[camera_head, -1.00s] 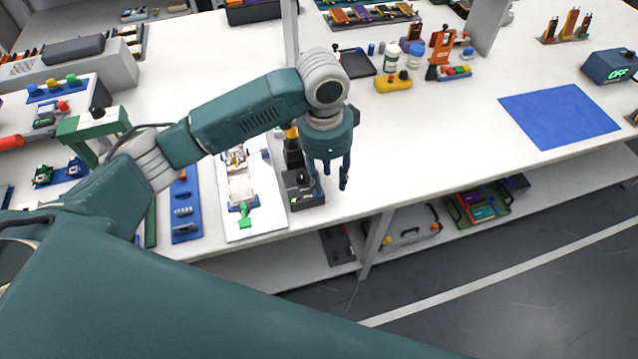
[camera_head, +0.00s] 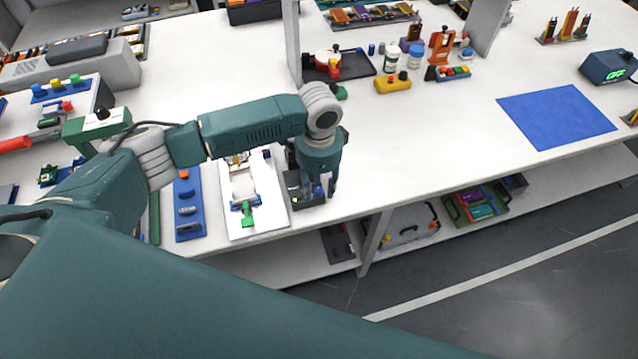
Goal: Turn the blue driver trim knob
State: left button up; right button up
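My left gripper (camera_head: 321,192) points down at the front edge of the white workbench, over a small dark device (camera_head: 293,188). A small blue part (camera_head: 318,193), which may be the blue driver trim knob, shows between or just behind the fingers. The fingers and wrist hide much of the device. The fingers look slightly apart, but I cannot tell whether they touch the blue part. My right gripper is not in view.
A white board with a green clamp (camera_head: 248,216) lies just left of the device, and a blue fixture (camera_head: 188,222) lies farther left. A dark tray (camera_head: 352,66), a yellow block (camera_head: 393,85) and bottles stand behind.

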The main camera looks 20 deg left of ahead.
pick_arm(q)
jog(key=shift+f, duration=0.1)
grip_shut()
dwell(0.3)
